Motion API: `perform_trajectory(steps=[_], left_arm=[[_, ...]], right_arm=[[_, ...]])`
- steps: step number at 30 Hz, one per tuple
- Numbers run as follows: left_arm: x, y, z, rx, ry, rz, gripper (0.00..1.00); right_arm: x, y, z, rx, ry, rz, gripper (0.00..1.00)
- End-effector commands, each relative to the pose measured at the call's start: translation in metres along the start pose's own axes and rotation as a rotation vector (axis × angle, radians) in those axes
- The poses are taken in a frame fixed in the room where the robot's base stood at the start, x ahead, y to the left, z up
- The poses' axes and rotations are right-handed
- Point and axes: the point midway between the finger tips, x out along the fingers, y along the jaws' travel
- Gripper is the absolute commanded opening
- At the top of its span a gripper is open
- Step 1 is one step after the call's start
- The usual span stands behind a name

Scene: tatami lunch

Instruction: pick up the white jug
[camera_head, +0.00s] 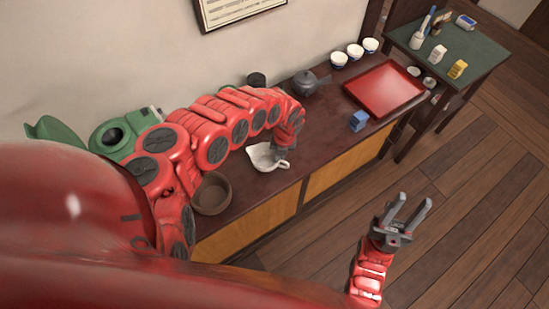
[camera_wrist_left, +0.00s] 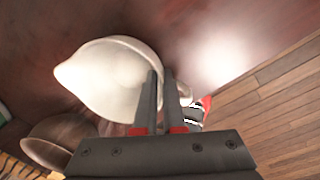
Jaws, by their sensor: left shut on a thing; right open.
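The white jug (camera_head: 261,156) is on or just above the dark counter in the head view; I cannot tell if it touches. Its spout is to the left and its handle to the right. It fills the upper left of the left wrist view (camera_wrist_left: 105,75). My left gripper (camera_head: 281,155) is shut on the jug at its handle side, and its fingers (camera_wrist_left: 160,78) hide part of the handle. In the head view, my left arm partly hides the jug's back. My right gripper (camera_head: 415,199) is open and empty, out over the wooden floor.
A brown bowl (camera_head: 211,195) stands left of the jug. A dark teapot (camera_head: 305,84), a blue box (camera_head: 358,121), a red tray (camera_head: 384,84) and white bowls (camera_head: 355,51) are to the right. A green appliance (camera_head: 113,138) is at the left. The counter between jug and blue box looks clear.

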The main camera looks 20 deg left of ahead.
Motion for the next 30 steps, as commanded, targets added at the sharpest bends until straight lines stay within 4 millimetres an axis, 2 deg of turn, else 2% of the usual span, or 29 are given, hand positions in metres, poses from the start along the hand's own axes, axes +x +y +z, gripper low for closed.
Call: perform_trajectory(steps=[11,19,30], left_arm=[[-0.012,0.001,0.002,0.001,-0.003,-0.001,0.00],[-0.034,0.005,0.001,0.001,-0.003,0.003,0.00],[-0.042,0.004,-0.043,0.002,0.000,0.002,0.00]], right_arm=[[-0.004,0.000,0.001,0.000,0.000,0.000,0.41],[-0.008,0.000,0.001,0.000,0.000,0.000,0.41],[0.002,0.000,0.000,0.000,0.000,0.000,0.41]])
